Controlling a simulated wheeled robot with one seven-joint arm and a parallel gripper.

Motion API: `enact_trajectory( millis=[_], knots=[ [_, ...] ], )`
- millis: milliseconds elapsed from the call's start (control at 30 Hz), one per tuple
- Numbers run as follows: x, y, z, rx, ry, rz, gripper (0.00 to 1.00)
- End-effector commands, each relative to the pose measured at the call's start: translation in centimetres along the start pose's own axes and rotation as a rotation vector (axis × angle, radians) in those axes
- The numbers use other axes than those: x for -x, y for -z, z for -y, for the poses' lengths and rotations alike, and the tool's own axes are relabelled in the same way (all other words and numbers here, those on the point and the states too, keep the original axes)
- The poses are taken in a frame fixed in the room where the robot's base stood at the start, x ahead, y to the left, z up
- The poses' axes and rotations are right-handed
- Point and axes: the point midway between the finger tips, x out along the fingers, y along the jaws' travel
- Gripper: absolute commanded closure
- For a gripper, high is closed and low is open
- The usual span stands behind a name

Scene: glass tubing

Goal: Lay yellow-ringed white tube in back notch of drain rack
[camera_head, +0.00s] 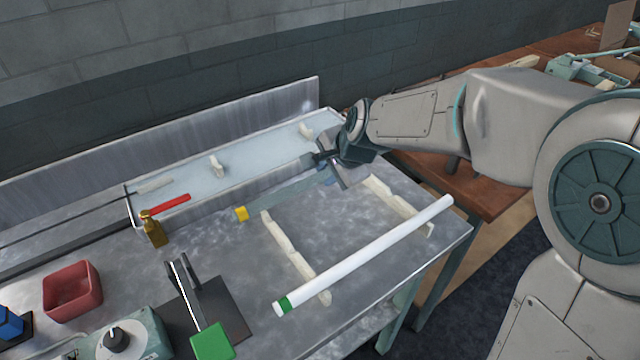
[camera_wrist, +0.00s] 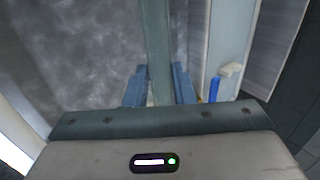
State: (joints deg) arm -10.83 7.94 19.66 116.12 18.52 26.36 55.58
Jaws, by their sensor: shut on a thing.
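My gripper (camera_head: 325,168) is shut on a yellow-ringed tube (camera_head: 285,195), which looks grey-blue rather than white. Its yellow ring (camera_head: 242,213) is at the left end, away from my gripper. In the wrist view the tube (camera_wrist: 157,40) runs between my two blue fingers (camera_wrist: 158,88). The drain rack has two pale notched rails, a left one (camera_head: 291,251) and a right one (camera_head: 382,193). The held tube is at the rack's back end, beside the trough; I cannot tell whether it touches the rails. A white tube with a green ring (camera_head: 370,250) lies across the rack's front.
A long trough (camera_head: 185,220) with pale supports (camera_head: 217,165) stands behind the rack. The table between the rails is clear.

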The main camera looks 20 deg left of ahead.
Motion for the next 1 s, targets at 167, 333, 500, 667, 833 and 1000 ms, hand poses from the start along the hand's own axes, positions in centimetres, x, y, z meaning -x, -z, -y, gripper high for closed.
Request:
enact_trajectory(
  millis=[167,333,500,667,833,1000],
  knots=[
    [-1.9,-1.1,0.8,0.0,-0.001,0.0,1.0],
    [-3.3,-1.1,0.1,-0.002,-0.003,0.0,1.0],
    [-5.2,-1.1,-1.2,-0.002,-0.002,0.0,1.0],
    [-5.5,-1.1,-1.3,0.0,0.001,-0.001,1.0],
    [-5.5,-1.1,-1.4,0.0,0.001,-0.001,1.0],
    [-6.1,-1.1,-1.7,0.0,0.001,-0.001,1.0]
  ],
)
